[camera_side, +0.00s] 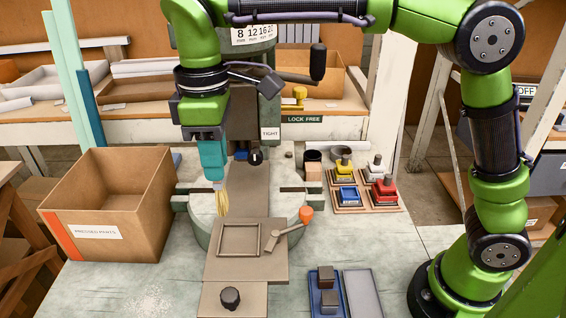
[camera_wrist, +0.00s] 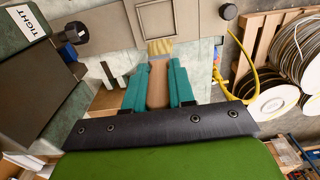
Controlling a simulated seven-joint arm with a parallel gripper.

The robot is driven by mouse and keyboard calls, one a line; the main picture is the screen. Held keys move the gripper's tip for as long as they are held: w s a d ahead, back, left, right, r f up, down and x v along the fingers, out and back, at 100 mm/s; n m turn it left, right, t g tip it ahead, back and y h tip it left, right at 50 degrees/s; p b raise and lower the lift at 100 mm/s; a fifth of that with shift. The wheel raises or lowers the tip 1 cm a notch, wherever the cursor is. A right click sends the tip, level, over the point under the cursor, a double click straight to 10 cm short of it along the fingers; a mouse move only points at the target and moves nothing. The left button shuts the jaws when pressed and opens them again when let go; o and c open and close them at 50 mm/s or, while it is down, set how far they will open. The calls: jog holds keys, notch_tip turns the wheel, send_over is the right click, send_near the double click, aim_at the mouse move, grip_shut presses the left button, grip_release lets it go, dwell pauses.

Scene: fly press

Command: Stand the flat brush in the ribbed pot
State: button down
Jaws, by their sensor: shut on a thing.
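My gripper (camera_side: 214,170) points down above the press bed, left of centre in the side view. Its teal fingers are shut on the flat brush (camera_side: 222,202), whose pale bristles hang below the fingertips. In the wrist view, the brush's brown handle (camera_wrist: 157,86) lies between the teal fingers (camera_wrist: 158,95), with the bristles beyond them. The pot is not clear in the wrist view.
An open carton (camera_side: 110,225) stands left of the gripper. Coloured stamps (camera_side: 367,185) sit on wooden pads at the right. A plate with a square frame (camera_side: 240,240) and orange-knobbed lever (camera_side: 305,215) lies in front. The press column and its handle (camera_side: 317,62) rise behind.

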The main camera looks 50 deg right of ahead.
jog(key=s+d+f+m, duration=0.2)
jog(key=s+d+m, duration=0.2)
jog(key=s+d, duration=0.4)
jog(key=s+d+f+m, duration=0.2)
jog(key=s+d+m, duration=0.3)
jog(key=d, duration=0.5)
jog(key=w+d+f+n, duration=0.3)
jog(key=w+d+n, duration=0.6)
jog(key=w+d, duration=1.55)
notch_tip(320, 180, down, 11)
jog(key=w+a, duration=0.1)
jog(key=shift+w+a, duration=0.3)
jog(key=shift+a, duration=0.1)
jog(key=shift+f, duration=0.1)
